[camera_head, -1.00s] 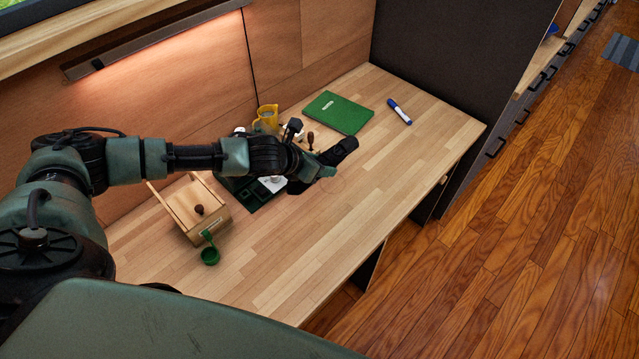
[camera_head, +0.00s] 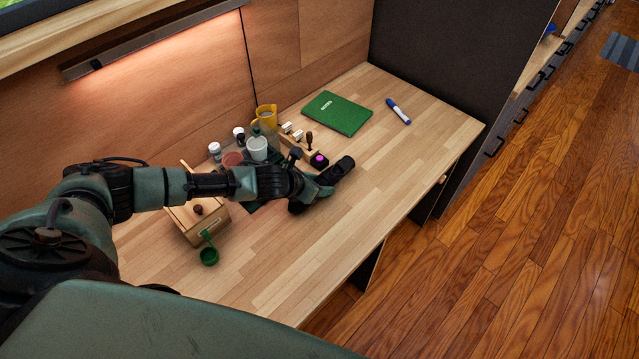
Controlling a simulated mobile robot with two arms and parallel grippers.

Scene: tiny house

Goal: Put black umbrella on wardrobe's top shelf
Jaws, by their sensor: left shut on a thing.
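My left arm reaches in from the left over the wooden desk. My left gripper (camera_head: 318,190) is low over the desk's middle, shut on a short dark object that looks like the folded black umbrella (camera_head: 343,167). One end of it sticks out past the fingers to the upper right, and the gripper hides its middle. I cannot tell whether it touches the desk. I cannot make out the wardrobe's top shelf. My right gripper is not in view.
A dark panel (camera_head: 450,50) closes the desk's far end.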

